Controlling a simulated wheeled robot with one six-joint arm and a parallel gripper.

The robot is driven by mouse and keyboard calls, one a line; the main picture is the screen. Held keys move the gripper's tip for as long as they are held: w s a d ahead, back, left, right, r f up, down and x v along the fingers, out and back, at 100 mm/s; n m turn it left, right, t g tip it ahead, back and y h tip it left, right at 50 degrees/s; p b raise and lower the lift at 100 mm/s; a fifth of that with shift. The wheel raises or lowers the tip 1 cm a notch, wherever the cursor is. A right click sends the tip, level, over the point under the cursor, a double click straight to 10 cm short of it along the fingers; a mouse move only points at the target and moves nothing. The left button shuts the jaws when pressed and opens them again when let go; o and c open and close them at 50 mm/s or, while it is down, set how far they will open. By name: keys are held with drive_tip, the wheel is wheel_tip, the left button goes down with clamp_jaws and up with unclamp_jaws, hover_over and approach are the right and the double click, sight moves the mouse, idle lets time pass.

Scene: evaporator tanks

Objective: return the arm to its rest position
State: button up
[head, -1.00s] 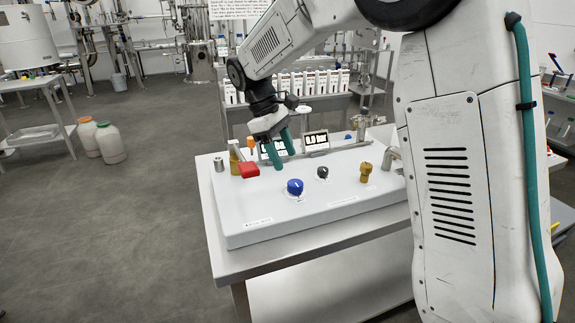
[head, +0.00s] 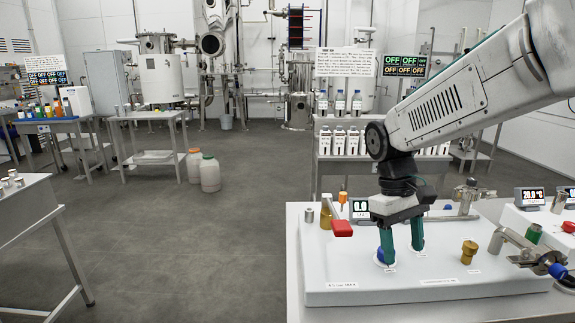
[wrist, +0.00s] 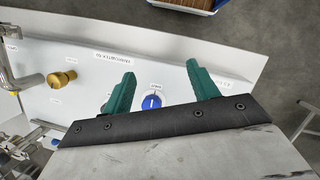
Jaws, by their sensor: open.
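My gripper (head: 402,250) has two green fingers, spread apart and empty. In the head view it points down over the white control panel (head: 345,289). In the wrist view the blue knob (wrist: 151,102) lies between the two fingers (wrist: 165,88), with a clear gap to each finger. Whether the fingertips touch the panel cannot be told. My arm reaches in from the upper right of the head view.
On the panel are a red-handled valve (head: 341,228), a brass knob (head: 469,252) and a small display (head: 361,207). A metal tap (head: 512,240) is at the right. White bottles (head: 352,142) stand on a shelf behind. Open floor (head: 200,260) lies to the left.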

drive_tip(key=s+d+r+m+t+y, duration=0.1)
drive_tip(key=s+m+t, duration=0.1)
drive_tip(key=s, duration=0.8)
drive_tip(key=s+d+r+m+t, duration=0.2)
drive_tip(key=s, duration=0.9)
drive_tip(key=shift+s+d+m+y, duration=0.15)
drive_tip(key=shift+d+m+y, duration=0.15)
drive_tip(key=shift+y, duration=0.1)
